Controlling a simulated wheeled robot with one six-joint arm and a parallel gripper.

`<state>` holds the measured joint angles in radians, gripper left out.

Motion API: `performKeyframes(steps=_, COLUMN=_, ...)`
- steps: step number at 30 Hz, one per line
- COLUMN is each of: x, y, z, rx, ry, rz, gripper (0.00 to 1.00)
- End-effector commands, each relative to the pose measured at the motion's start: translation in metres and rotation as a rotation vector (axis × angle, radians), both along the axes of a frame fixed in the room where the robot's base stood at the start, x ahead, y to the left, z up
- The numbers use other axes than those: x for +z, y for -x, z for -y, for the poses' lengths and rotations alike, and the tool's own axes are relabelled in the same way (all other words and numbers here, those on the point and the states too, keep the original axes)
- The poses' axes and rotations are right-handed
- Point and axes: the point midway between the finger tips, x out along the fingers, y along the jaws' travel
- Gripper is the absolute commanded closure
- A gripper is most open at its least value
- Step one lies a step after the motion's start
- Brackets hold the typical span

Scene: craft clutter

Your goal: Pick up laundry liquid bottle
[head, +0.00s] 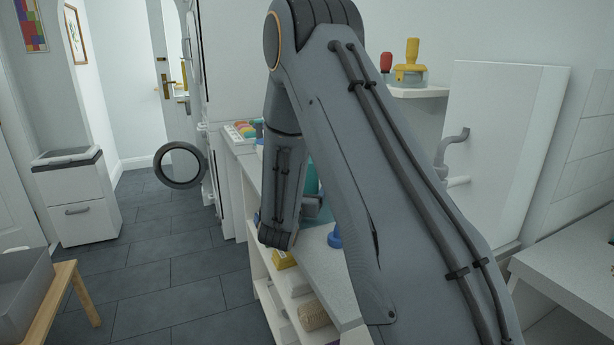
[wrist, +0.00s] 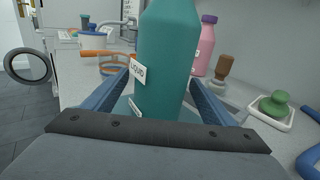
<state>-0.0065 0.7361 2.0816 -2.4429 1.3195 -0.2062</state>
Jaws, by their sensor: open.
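The laundry liquid bottle is a teal bottle (wrist: 167,60) with a white label reading "LIQUID", upright on the counter in the wrist view. Its top is cut off by the frame edge. My gripper (wrist: 155,88) is open, with one blue finger on each side of the bottle's lower part. I cannot tell whether either finger touches it. In the head view only a teal sliver of the bottle (head: 312,178) shows behind my arm, and my fingers are hidden there.
On the counter (wrist: 78,82), a pink bottle (wrist: 205,48) and a brown-handled stamp (wrist: 222,68) stand close behind and right. A green knobbed thing (wrist: 273,104) sits on a white dish further right. Shelves (head: 283,312) lie below the counter.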

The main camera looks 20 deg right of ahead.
Motion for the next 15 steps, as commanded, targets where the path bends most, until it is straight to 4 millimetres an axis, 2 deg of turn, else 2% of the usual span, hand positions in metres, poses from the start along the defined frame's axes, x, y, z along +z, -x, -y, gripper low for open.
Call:
performKeyframes(steps=3, x=0.0001, y=-0.0069, z=0.0064, rx=-0.001, ry=0.000, rz=0.000, gripper=0.21)
performKeyframes(steps=10, x=-0.0002, y=-0.0083, z=0.0069, rx=0.000, ry=0.000, rz=0.000, gripper=0.21)
performKeyframes(steps=11, x=-0.0002, y=-0.0082, z=0.0068, rx=0.000, ry=0.000, rz=0.000, gripper=0.23)
performKeyframes(steps=15, x=-0.0001, y=-0.0081, z=0.0068, rx=0.000, ry=0.000, rz=0.000, gripper=0.47)
